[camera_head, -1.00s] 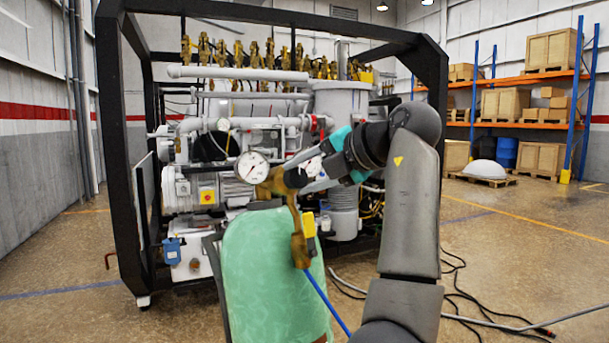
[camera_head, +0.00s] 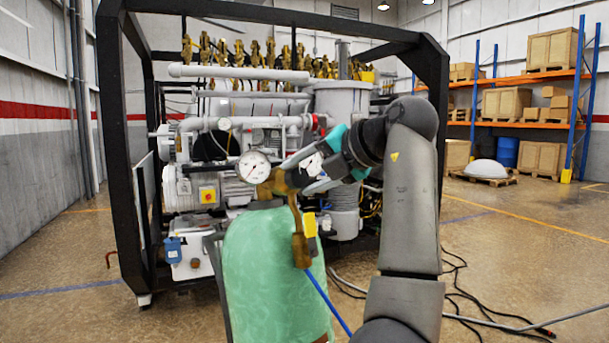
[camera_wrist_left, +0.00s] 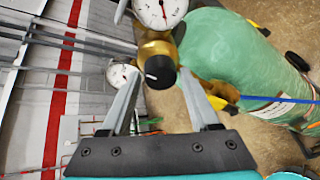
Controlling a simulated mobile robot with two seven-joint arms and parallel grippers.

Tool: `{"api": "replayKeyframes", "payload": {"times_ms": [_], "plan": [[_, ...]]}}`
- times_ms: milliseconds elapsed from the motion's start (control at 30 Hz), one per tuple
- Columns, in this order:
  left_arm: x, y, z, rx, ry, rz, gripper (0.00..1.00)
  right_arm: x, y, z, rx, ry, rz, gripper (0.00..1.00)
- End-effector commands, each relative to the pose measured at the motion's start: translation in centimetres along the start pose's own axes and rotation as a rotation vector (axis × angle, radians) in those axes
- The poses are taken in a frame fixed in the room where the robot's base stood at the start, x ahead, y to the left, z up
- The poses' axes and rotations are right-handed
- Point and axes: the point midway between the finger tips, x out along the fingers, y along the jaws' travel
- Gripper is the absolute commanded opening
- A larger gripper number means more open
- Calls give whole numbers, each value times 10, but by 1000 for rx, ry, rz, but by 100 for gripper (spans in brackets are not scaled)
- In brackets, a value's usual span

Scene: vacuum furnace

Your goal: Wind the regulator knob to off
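The brass regulator (camera_head: 278,184) sits on top of a green gas cylinder (camera_head: 270,265). A white round gauge (camera_head: 253,167) is at its left, and another gauge is partly hidden behind my gripper. My left gripper (camera_head: 297,172) reaches the regulator from the right. In the left wrist view the black regulator knob (camera_wrist_left: 160,72), with a small white mark on its face, lies between the two fingertips of my left gripper (camera_wrist_left: 160,75). Narrow gaps show beside the knob, so the fingers look open around it. My right gripper is not in view.
The black furnace frame (camera_head: 122,150) with pumps and pipes stands behind the cylinder. A blue hose (camera_head: 326,300) hangs from a fitting with a yellow part (camera_head: 310,224). Dark cables lie on the floor at the right, where the floor is otherwise open.

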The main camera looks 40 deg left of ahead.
Motion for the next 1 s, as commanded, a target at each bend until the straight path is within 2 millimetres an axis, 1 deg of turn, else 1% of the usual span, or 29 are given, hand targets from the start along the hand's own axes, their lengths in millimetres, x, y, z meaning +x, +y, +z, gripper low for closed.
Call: {"api": "replayKeyframes", "payload": {"times_ms": [33,133,167,400,467,533,667,900,1000], "plan": [[0,0,0,0,0,0,69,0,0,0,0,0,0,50],[0,0,0,1,0,1,80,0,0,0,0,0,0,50],[0,0,0,1,0,1,81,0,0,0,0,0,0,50],[-1,0,0,2,-1,1,81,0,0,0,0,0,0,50],[-4,0,0,2,-1,1,81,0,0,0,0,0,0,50],[-11,0,1,2,-1,1,81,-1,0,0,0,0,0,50],[-35,0,1,3,-4,0,81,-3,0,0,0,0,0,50],[-95,1,1,3,-4,0,81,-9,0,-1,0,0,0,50],[-116,1,1,2,-4,0,81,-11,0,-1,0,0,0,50]]}}
